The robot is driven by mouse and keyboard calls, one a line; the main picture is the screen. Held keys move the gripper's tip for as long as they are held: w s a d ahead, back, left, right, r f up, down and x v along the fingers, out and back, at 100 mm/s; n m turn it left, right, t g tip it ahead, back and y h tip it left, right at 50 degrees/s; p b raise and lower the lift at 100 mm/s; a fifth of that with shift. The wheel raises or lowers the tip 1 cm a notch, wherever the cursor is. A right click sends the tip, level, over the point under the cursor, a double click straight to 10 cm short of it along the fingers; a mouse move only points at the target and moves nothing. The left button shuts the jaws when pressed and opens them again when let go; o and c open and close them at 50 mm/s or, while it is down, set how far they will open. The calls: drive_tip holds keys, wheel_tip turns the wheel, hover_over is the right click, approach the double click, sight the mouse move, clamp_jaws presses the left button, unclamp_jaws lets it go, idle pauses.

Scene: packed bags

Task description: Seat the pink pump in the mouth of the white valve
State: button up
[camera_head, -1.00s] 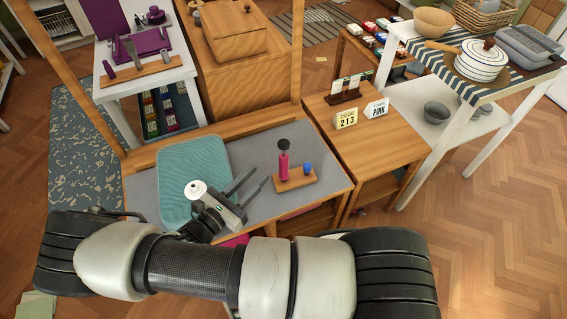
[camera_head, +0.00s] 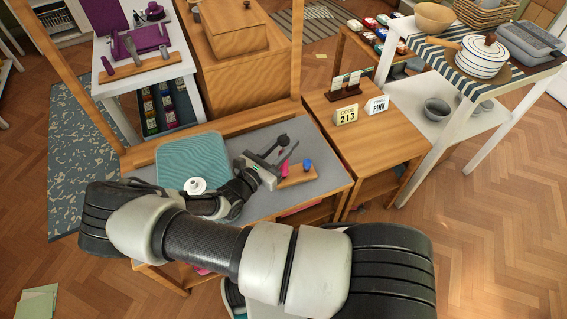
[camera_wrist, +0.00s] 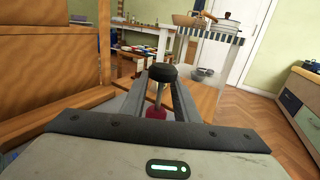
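The pink pump (camera_head: 283,167), with a dark round knob on top, stands on a small wooden board at the right of the grey tabletop. My gripper (camera_head: 280,154) is level with it, fingers spread with the pump between them. In the wrist view the pump's knob and stem (camera_wrist: 162,73) rise between the two open fingers (camera_wrist: 160,88), and its pink body shows lower down. The fingers look apart from it, though contact is hard to tell. The white valve (camera_head: 196,184) is at the front of the teal tray, partly hidden behind my arm.
A blue piece (camera_head: 307,164) sits just right of the pump on the wooden board (camera_head: 299,178). The teal tray (camera_head: 190,155) is largely bare. A side table (camera_head: 375,140) to the right holds signs reading "CODE 213" and "PINK". A wooden frame borders the tabletop's back.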

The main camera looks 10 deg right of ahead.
drive_tip(key=x, duration=0.3)
clamp_jaws()
drive_tip(key=shift+r, duration=0.15)
